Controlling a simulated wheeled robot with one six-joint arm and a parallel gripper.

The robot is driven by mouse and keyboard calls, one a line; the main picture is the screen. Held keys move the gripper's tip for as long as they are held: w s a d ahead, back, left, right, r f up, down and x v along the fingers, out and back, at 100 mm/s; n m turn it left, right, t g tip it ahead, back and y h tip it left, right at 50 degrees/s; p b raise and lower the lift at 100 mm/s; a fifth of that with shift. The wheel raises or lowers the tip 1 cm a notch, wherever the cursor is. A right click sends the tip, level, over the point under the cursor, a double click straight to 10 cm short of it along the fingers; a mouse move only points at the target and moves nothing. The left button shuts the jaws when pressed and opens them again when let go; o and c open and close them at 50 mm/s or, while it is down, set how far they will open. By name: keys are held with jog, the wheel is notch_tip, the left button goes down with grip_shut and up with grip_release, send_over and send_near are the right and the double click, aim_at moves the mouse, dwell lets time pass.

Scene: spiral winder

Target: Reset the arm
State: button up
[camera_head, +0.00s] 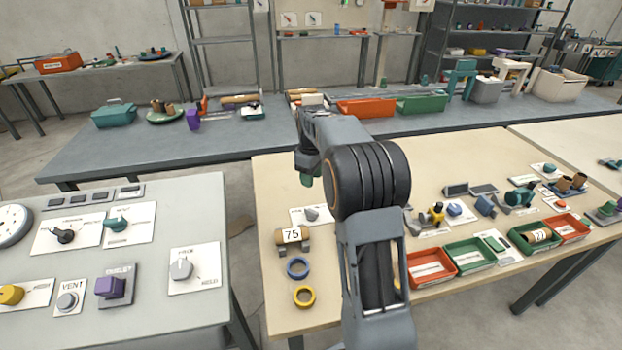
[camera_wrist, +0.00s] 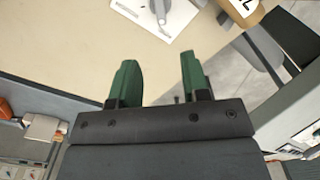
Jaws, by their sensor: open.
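My gripper shows in the wrist view (camera_wrist: 160,82) with its two green fingers apart and nothing between them. It hangs over the left edge of the beige table, with the floor partly visible beyond the edge. In the head view my gripper (camera_head: 306,180) is small and partly hidden by my arm, above the far left corner of the beige table (camera_head: 440,160).
A cylinder marked 75 (camera_head: 291,235) rests on a stand, with a blue ring (camera_head: 297,267) and a yellow ring (camera_head: 304,296) nearby. Red (camera_head: 430,268) and green trays stand right of my arm. A grey control table (camera_head: 150,270) is at left, across a gap.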

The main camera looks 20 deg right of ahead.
dwell(0.4)
jog(key=s+a+r+m+t, duration=0.1)
jog(key=s+a+m, duration=0.2)
jog(key=s, duration=0.9)
jog(key=s+a+r+m+t, duration=0.1)
jog(key=s+a+m+t, duration=0.1)
jog(key=s+a+m, duration=0.2)
jog(key=shift+s+a+t+p, duration=0.35)
jog(key=shift+s+a, duration=1.4)
jog(key=shift+s, duration=2.6)
